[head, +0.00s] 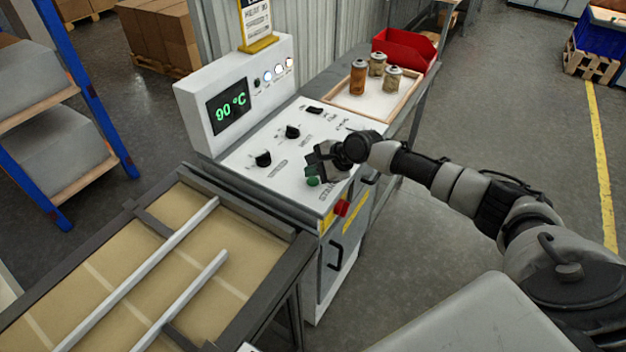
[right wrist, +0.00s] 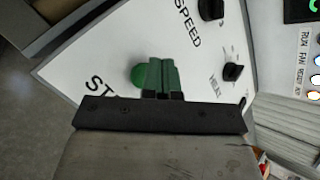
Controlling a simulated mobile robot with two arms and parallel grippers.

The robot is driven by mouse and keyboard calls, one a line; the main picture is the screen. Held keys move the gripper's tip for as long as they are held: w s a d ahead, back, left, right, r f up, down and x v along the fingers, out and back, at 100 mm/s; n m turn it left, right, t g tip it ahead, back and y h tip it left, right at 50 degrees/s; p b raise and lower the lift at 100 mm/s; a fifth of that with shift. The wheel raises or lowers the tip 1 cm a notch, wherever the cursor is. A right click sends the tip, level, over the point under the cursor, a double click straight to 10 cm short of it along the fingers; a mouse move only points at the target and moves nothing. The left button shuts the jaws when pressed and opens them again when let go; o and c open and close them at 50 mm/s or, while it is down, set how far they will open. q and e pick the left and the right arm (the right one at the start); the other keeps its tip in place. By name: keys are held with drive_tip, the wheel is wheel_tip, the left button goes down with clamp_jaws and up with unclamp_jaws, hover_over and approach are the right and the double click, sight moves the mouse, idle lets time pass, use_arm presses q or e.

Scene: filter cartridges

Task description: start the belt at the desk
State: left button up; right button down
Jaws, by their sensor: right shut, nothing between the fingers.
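The control desk (head: 250,183) stands in the middle of the head view, with black knobs, a switch and a display reading 90 °C. A green button (head: 313,182) sits near the front edge of its sloping panel; it also shows in the right wrist view (right wrist: 138,76), partly hidden by the fingers. My right gripper (head: 314,168) is shut and empty, its fingertips right at the green button. I cannot tell whether they touch it. A red button (head: 341,208) is on the desk's front face. The belt (head: 100,262) lies at the lower left. My left gripper is out of view.
Light guide rails (head: 150,262) run along the belt. A wooden tray (head: 345,112) with several canisters and a red bin (head: 404,50) stand behind the desk. A blue-framed shelf (head: 92,88) is at the left.

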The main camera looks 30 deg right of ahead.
drive_tip(key=shift+f, duration=0.25)
drive_tip(key=shift+f, duration=0.15)
